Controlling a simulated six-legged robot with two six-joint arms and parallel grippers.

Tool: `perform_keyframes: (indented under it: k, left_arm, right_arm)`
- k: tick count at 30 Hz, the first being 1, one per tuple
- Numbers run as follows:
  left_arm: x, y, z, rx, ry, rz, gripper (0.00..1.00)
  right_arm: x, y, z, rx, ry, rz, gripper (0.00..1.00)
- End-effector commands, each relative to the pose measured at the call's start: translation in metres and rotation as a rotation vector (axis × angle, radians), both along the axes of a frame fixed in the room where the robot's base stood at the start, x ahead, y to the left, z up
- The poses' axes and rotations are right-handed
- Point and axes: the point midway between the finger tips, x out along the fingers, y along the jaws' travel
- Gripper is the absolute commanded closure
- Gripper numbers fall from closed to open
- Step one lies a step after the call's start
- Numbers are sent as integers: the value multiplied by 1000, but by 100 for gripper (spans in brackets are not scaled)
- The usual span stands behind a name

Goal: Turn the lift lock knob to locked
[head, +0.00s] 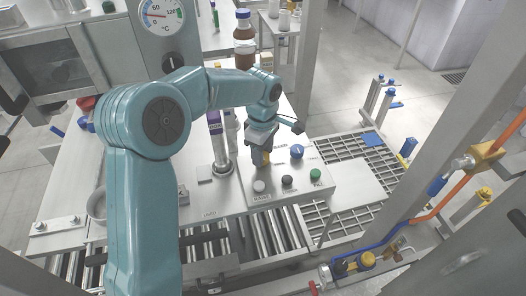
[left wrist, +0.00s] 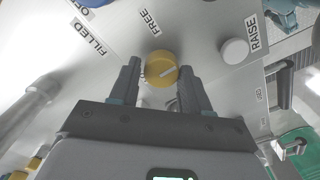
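The lift lock knob, a yellow round knob (left wrist: 161,68) with a white line, sits on the pale panel in the left wrist view. In the head view only part of the yellow knob (head: 269,153) shows beside my gripper. My left gripper (left wrist: 160,66) has its dark fingers apart, one on each side of the knob, with slight gaps visible. It points down at the panel in the head view (head: 260,158). My right gripper is not in view.
A blue knob (head: 297,152) is right of the yellow one. White (head: 259,186), black (head: 288,181) and green (head: 316,174) buttons line the panel's front. A clear upright tube (left wrist: 28,108) stands at the left in the wrist view. A brown bottle (head: 244,50) stands behind.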

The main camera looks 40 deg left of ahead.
Motion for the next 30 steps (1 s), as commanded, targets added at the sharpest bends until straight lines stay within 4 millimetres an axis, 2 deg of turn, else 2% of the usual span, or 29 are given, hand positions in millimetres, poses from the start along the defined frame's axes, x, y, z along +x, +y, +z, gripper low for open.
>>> perform_keyframes:
  k: [2,10,14,17,27,30]
  left_arm:
    - [0,1,1,0,-2,1,33]
    - [-1,-1,0,-2,3,-1,33]
    - [0,-1,11,-2,2,-1,33]
    - [0,-1,30,-2,-3,-1,33]
    - [0,-1,120,-3,-2,0,33]
    - [-1,-1,140,-2,-2,0,33]
  right_arm:
    - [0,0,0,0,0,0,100]
    - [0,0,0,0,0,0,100]
    - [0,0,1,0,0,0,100]
    - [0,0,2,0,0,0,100]
    - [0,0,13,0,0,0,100]
    - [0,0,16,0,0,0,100]
